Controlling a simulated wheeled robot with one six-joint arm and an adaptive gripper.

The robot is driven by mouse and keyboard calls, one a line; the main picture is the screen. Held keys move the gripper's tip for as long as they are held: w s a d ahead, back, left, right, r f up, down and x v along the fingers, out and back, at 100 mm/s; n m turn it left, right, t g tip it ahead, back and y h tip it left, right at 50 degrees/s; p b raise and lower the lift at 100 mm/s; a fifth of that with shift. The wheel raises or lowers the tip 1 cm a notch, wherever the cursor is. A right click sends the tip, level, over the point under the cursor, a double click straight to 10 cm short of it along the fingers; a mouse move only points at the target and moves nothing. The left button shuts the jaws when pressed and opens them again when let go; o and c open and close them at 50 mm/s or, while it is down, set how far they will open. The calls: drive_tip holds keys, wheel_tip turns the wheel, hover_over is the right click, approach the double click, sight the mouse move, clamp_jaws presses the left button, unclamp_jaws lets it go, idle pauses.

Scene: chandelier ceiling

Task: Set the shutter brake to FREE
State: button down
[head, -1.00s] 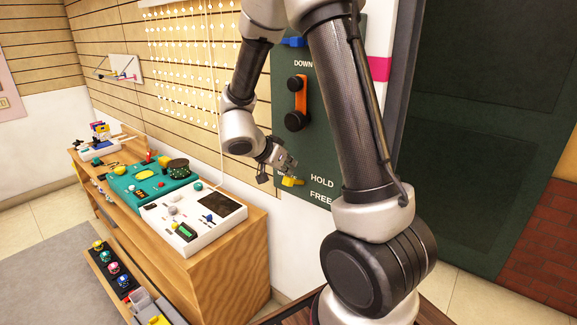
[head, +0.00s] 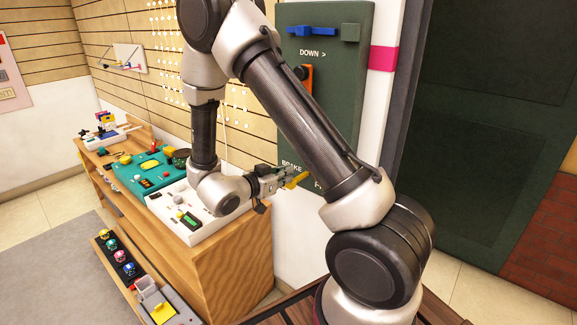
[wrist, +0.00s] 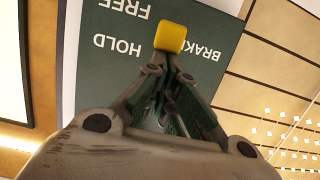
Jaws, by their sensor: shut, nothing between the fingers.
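The yellow brake lever (head: 298,180) is low on the dark green panel (head: 340,85), beside the BRAKE label in the head view. Its yellow end (wrist: 171,37) shows in the wrist view, between BRAKE on one side and HOLD and FREE on the other; the lettering is upside down there. My gripper (head: 284,183) is at the lever, left of its yellow part. In the wrist view my gripper (wrist: 162,68) has its fingertips together just under the yellow end; I cannot tell whether they touch. My arm hides HOLD and most of FREE in the head view.
A wooden bench (head: 230,250) with a white device (head: 198,225) and a teal box (head: 140,177) stands at left. A dark shutter (head: 490,130) is at right.

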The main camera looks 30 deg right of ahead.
wheel_tip(320, 180, down, 6)
drive_tip(key=h, duration=0.1)
drive_tip(key=shift+s+a+t+h, duration=0.15)
drive_tip(key=shift+a+t+h, duration=0.15)
drive_tip(key=shift+a, duration=0.1)
drive_tip(key=shift+f, duration=0.1)
idle(0.5)
